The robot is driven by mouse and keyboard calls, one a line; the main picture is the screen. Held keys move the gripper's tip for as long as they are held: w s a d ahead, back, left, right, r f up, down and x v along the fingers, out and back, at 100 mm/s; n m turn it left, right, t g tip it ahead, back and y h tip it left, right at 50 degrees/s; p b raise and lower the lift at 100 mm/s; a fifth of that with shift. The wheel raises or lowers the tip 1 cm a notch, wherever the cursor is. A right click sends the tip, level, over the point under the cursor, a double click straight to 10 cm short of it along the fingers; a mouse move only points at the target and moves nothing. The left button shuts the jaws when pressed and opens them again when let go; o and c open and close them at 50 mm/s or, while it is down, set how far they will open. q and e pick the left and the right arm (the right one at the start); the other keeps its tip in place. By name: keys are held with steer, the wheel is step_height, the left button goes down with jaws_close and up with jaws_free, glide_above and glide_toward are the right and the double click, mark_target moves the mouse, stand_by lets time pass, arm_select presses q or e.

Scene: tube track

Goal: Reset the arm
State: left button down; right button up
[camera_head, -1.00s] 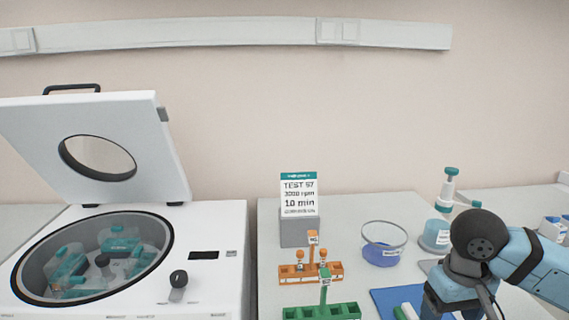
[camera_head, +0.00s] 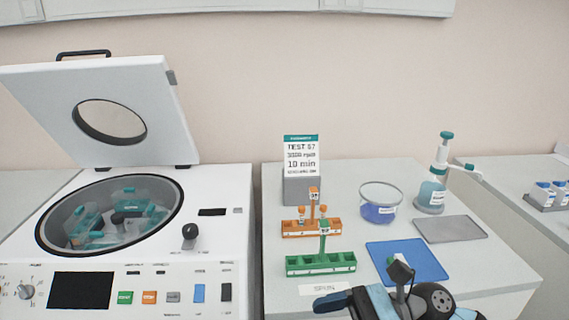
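My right arm shows at the bottom right in the head view, blue and black, in front of the table's front edge. Its gripper (camera_head: 335,300) appears as a dark tip low in the picture; whether its fingers are open or shut I cannot tell. My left arm and gripper are not in view.
A white centrifuge (camera_head: 215,275) with raised lid (camera_head: 160,120) stands at left. On the table are an orange rack (camera_head: 330,228) holding tubes, a green rack (camera_head: 340,264), a blue mat (camera_head: 425,265), a glass bowl (camera_head: 378,212), a dispenser bottle (camera_head: 431,194), a grey mat (camera_head: 455,229) and a sign (camera_head: 301,155).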

steer(key=w+d+f+n+t+h, duration=0.35)
steer(key=f+n+t, duration=0.25)
steer(key=n+t, duration=0.75)
steer(key=w+d+f+n+t+h, duration=0.3)
steer(key=f+n+t, duration=0.4)
steer(key=n, duration=1.2)
steer(key=s+d+f+m+g+h, duration=0.2)
steer(key=s+f+m+g+h, duration=0.15)
steer(key=s+f+m, duration=0.45)
steer(key=s+d+f+m+g+h, duration=0.3)
steer(key=s+f+m+h, duration=0.15)
steer(key=f+m, duration=0.45)
arm_select(q)
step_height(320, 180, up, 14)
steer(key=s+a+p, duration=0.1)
steer(key=p, duration=1.6)
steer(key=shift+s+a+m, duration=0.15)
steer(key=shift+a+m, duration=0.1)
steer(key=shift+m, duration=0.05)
arm_select(e)
step_height(320, 180, up, 13)
steer(key=s+n, duration=0.1)
steer(key=shift+s+d+r, duration=0.2)
steer(key=shift+d, duration=0.2)
